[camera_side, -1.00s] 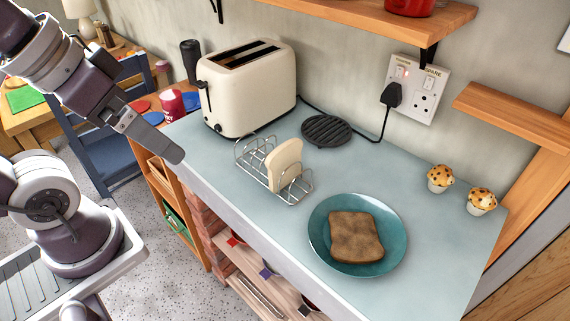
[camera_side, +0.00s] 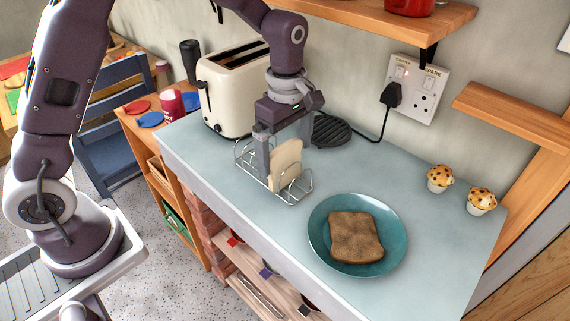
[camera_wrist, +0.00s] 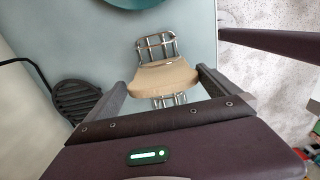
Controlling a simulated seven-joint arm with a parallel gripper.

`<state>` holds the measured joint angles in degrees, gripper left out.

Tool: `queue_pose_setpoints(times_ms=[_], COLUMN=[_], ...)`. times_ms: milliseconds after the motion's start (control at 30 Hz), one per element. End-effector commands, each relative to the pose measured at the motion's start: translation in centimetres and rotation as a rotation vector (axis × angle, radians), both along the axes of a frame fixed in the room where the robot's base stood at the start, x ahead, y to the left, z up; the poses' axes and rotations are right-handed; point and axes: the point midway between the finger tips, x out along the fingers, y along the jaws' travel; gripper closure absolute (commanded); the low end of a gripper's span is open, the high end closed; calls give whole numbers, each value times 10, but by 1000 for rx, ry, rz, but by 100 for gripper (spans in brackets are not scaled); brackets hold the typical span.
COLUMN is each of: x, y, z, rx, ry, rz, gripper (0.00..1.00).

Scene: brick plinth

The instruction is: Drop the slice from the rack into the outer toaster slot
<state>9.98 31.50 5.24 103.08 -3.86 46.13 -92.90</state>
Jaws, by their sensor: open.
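A pale bread slice (camera_side: 286,164) stands upright in the wire toast rack (camera_side: 300,190) on the counter. In the wrist view the slice (camera_wrist: 166,80) lies between my finger tips, within the wire rack (camera_wrist: 157,42). My gripper (camera_side: 283,158) is open, pointing down, with a finger on either side of the slice; I cannot tell whether either touches it. The gripper also shows in the wrist view (camera_wrist: 164,82). The cream two-slot toaster (camera_side: 222,92) stands behind and left of the rack. My arm hides its right end and part of its top slots.
A teal plate (camera_side: 316,235) with a brown toast slice (camera_side: 356,237) sits at the front right. A black round trivet (camera_side: 331,132) lies behind the gripper. A cable runs to the wall socket (camera_side: 416,88). Two muffins (camera_side: 440,178) stand right. A wooden shelf (camera_side: 370,22) overhangs the back.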

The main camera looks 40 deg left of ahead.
Motion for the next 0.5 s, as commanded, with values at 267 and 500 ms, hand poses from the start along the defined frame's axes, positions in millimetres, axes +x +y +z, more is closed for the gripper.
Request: queue_pose_setpoints(times_ms=[267, 500], x=[-4, -4], y=[-1, -1], z=[-48, -55], rx=[0, 0], ry=[4, 0], rz=[-1, -2], gripper=[0, 0])
